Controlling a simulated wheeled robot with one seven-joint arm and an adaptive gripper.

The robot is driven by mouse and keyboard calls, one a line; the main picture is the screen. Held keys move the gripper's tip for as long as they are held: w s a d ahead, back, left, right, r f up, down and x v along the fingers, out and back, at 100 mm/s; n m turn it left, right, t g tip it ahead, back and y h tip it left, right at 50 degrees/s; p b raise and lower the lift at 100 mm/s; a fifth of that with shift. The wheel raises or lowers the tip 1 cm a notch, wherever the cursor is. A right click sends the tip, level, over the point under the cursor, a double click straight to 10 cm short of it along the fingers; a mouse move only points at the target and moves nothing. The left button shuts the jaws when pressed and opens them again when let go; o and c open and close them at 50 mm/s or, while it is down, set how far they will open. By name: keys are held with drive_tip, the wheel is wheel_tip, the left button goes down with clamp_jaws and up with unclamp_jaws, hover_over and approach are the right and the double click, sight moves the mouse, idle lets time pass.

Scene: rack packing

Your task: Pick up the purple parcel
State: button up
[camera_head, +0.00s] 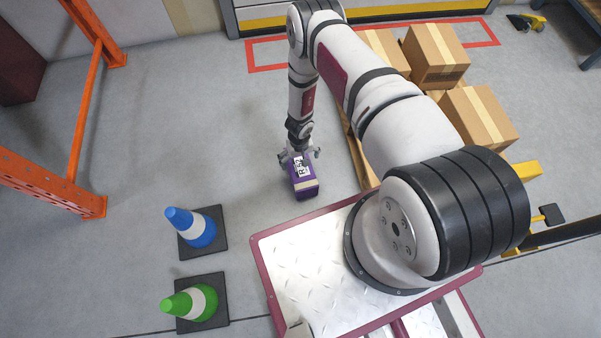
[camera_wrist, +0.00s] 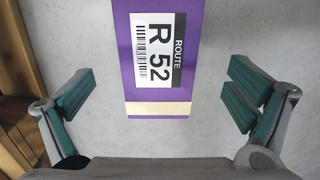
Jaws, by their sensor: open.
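The purple parcel (camera_head: 304,189) lies on the grey floor in the head view, just in front of my base. It has a tan band and a white label. In the wrist view the parcel (camera_wrist: 196,101) shows its label reading "ROUTE R 52", and its far part runs out of the top edge. My gripper (camera_head: 299,157) is over the parcel's far part in the head view. In the wrist view my gripper (camera_wrist: 160,98) is open, one finger on each side of the parcel, with a visible gap on both sides. I cannot tell the fingers' exact height over it.
A wooden pallet (camera_head: 361,165) with several cardboard boxes (camera_head: 436,55) stands to the right, close to the parcel. A blue cone (camera_head: 197,229) and a green cone (camera_head: 190,303) stand at the left. An orange rack frame (camera_head: 87,105) is further left. Floor left of the parcel is clear.

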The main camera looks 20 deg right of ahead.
sight(301, 166)
drive_tip(key=shift+s+f+b, duration=0.15)
drive_tip(key=shift+f+b, duration=0.45)
drive_tip(key=shift+f, duration=0.8)
drive_tip(key=shift+s+f+b, duration=0.15)
drive_tip(key=shift+f+b, duration=0.45)
drive_tip(key=shift+f, duration=0.75)
drive_tip(key=shift+d, duration=0.1)
drive_tip(key=c, duration=1.7)
